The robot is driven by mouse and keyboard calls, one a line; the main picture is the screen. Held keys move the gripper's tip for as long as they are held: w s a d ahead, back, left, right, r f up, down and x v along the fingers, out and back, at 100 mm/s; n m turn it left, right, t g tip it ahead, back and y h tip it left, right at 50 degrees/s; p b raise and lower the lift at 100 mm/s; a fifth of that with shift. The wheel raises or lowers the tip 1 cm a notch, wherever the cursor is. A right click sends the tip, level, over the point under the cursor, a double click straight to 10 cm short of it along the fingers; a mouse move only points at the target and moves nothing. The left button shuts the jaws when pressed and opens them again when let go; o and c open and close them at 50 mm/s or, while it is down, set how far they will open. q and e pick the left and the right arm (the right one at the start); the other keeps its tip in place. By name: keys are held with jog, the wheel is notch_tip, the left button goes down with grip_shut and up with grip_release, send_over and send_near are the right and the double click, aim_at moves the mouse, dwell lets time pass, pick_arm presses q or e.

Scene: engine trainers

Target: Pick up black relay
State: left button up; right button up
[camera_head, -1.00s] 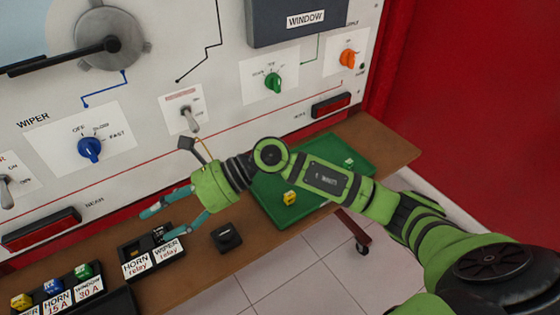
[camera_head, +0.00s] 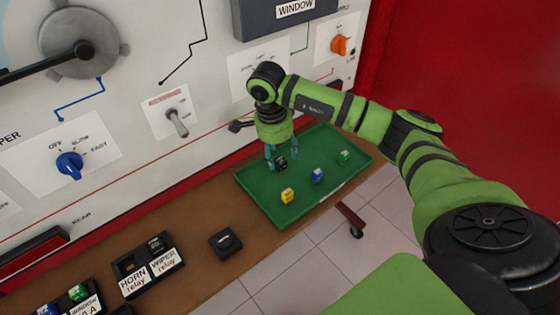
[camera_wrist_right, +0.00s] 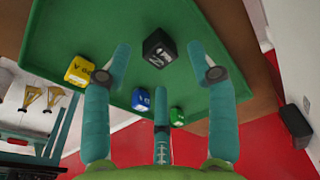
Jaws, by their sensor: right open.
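A black relay (camera_head: 281,162), a small dark cube with white marks, is in the green tray (camera_head: 262,203) near its back left side. It also shows in the right wrist view (camera_wrist_right: 159,48), beyond and between the spread fingers. My right gripper (camera_head: 282,158) points down over it, open; I cannot tell whether any finger touches it. Another black relay (camera_head: 156,243) sits in the holder labelled HORN relay and WIPER relay (camera_head: 150,267). My left gripper is not in view.
Yellow (camera_head: 287,196), blue (camera_head: 317,175) and green (camera_head: 344,157) cubes lie in the tray, apart from the relay. A black square piece (camera_head: 225,242) lies on the brown bench (camera_head: 195,222). The upright white panel (camera_head: 215,85) stands close behind the tray.

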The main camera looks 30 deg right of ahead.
aim_at(280, 162)
notch_tip(280, 162, down, 2)
jog(key=shift+d+f, duration=0.1)
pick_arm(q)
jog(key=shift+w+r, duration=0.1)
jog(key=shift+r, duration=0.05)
pick_arm(e)
jog(key=c, duration=1)
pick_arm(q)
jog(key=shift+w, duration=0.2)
pick_arm(e)
jog(key=o, duration=1)
